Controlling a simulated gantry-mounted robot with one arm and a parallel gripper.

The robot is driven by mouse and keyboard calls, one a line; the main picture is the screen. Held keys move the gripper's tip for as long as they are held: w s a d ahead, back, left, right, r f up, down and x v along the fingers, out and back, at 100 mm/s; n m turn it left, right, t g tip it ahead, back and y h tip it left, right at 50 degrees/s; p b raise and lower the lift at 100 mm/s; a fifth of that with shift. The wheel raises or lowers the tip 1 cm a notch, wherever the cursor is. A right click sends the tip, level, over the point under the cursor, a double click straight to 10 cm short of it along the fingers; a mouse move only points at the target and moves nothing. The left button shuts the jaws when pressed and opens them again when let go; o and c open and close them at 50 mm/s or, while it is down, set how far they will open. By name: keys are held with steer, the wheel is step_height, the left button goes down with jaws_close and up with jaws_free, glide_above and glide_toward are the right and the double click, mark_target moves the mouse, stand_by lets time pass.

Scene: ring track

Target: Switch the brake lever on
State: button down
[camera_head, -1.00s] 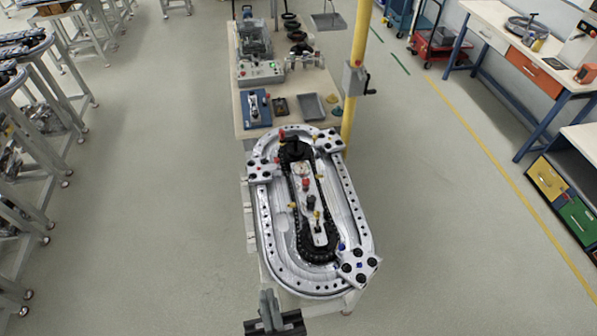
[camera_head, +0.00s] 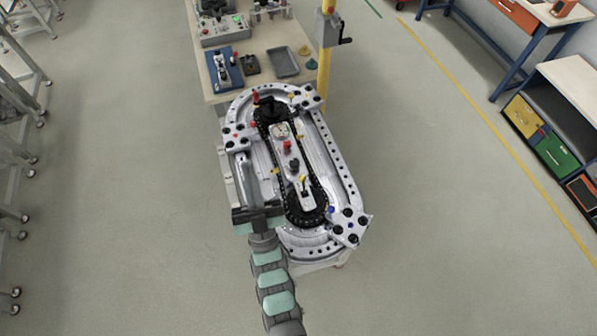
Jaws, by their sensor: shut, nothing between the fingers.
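The ring track (camera_head: 345,178) is an oval silver track on a stand in the middle of the view. Small levers and knobs sit on it: a red-tipped black part (camera_head: 264,104) at its far end, a red knob (camera_head: 287,147) on the centre plate, and a small yellow-tipped lever (camera_head: 304,182) at the near end of that plate. I cannot tell which is the brake lever or how it is set. My gripper (camera_head: 243,160) is shut and empty over the track's left side, its fingers pointing away from me. It hides part of the left rail.
A workbench behind the track holds a blue-based device (camera_head: 222,72), a grey tray (camera_head: 283,63) and a control box (camera_head: 224,30). A yellow post (camera_head: 325,70) with a crank stands at the bench's right. Open floor lies on both sides.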

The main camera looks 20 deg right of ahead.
steer(key=w+d+f+g+b, duration=0.1)
steer(key=w+d+f+g, duration=0.1)
steer(key=w+f, duration=0.35)
steer(key=w+d+f+g+b, duration=0.1)
steer(key=w+d+f+g, duration=0.15)
steer(key=w, duration=0.55)
steer(key=w+d+f+g+b, duration=0.1)
steer(key=w+d+f+g, duration=0.2)
steer(key=w, duration=0.4)
steer(key=w+d+f+g+b, duration=0.1)
steer(key=w+d+f+g, duration=0.2)
steer(key=w+f, duration=0.35)
steer(key=n+g+y+b, duration=0.4)
steer(key=g+y+b, duration=0.15)
steer(key=g, duration=1.15)
glide_above(303, 183)
steer(key=w, duration=0.3)
step_height(303, 183, down, 4)
steer(key=shift+d+f+h+b, duration=0.2)
steer(key=shift+d+h+b, duration=0.05)
steer(key=shift+b, duration=0.05)
steer(key=shift+w, duration=0.1)
steer(key=f, duration=0.2)
steer(key=f+p, duration=0.1)
steer(key=f, duration=0.5)
steer(key=shift+w+a+p, duration=0.1)
steer(key=shift+a+p, duration=0.2)
steer(key=shift+w+f, duration=0.15)
steer(key=shift+f, duration=0.85)
